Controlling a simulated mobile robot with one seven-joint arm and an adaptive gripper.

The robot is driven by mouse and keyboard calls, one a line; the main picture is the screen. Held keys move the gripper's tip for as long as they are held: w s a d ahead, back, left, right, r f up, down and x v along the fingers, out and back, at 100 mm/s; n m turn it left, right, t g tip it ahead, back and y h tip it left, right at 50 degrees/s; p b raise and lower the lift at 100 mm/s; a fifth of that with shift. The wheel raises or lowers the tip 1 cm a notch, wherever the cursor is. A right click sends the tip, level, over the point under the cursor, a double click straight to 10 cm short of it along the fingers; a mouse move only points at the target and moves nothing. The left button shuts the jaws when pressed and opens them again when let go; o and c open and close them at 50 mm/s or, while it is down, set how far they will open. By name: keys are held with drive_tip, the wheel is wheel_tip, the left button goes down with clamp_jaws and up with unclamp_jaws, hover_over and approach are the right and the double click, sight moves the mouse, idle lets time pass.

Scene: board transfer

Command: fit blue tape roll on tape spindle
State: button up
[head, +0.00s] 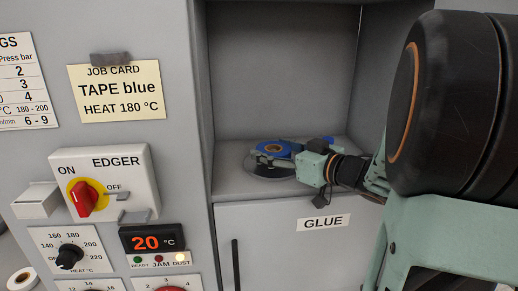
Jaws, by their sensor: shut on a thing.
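The blue tape roll (262,145), a blue ring with a tan core, is in the open recess above the GLUE door. My gripper (267,155) reaches in from the right and is shut on the roll. A dark grey round plate (262,170) shows below the roll on the recess floor, partly covered by the fingers. It looks like the base of the tape spindle. The spindle's post is not clearly visible, so I cannot tell whether the roll is around it or above it.
The recess has side walls and a back wall (280,70) close around my arm. The job card (120,90) reads TAPE blue, HEAT 180 °C. The EDGER switch (82,197) is red, and the display (152,241) reads 20 °C. A white roll (20,277) lies at lower left.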

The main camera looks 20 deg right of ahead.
drive_tip(key=shift+f+b, duration=0.35)
drive_tip(key=shift+f, duration=0.3)
drive_tip(key=o, duration=1.3)
